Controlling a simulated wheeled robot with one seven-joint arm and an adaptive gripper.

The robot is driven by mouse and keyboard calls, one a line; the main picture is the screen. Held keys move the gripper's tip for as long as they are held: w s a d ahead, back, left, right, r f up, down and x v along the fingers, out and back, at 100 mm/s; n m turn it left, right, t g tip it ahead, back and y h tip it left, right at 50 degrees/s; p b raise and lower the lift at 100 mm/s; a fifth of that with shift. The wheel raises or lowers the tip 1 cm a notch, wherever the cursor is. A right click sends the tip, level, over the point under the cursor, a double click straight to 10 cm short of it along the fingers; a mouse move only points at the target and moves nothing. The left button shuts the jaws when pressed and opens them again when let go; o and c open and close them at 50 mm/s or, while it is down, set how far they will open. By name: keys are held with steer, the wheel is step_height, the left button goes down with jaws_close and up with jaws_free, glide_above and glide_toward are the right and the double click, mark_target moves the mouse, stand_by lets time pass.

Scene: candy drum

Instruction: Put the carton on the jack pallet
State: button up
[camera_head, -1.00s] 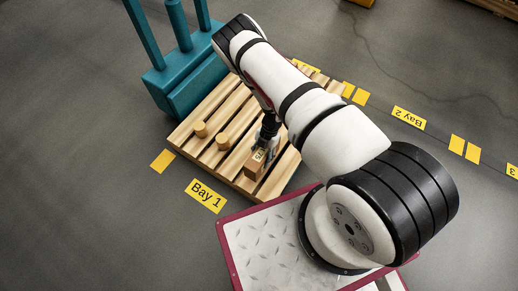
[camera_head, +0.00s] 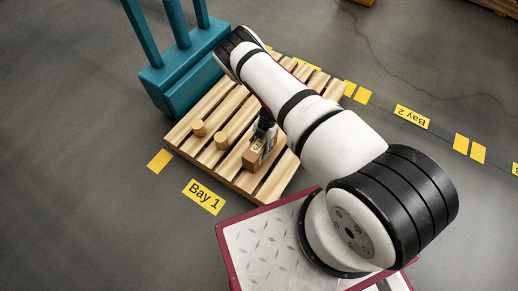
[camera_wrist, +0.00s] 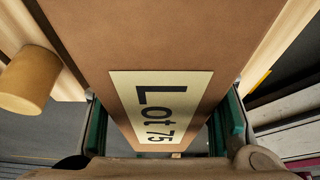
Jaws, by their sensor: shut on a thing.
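The carton (camera_head: 255,157) is a small brown box with a pale label. In the wrist view the carton (camera_wrist: 205,50) fills the middle and its label reads "Lot 75". My gripper (camera_head: 264,143) is shut on the carton, with a finger on each side of it in the wrist view (camera_wrist: 165,130). The wooden slatted jack pallet (camera_head: 213,153) lies below, in front of a teal pallet jack (camera_head: 186,75). The carton is over the pallet's front part. I cannot tell whether it touches the slats.
Two short wooden pegs stand on the pallet, a left peg (camera_head: 199,129) and a right peg (camera_head: 222,140). The right one is close to the carton. A yellow "Bay 1" floor label (camera_head: 204,196) lies in front. Slats left of the pegs are bare.

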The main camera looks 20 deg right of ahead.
steer(key=shift+f, duration=0.1)
steer(key=o, duration=1.5)
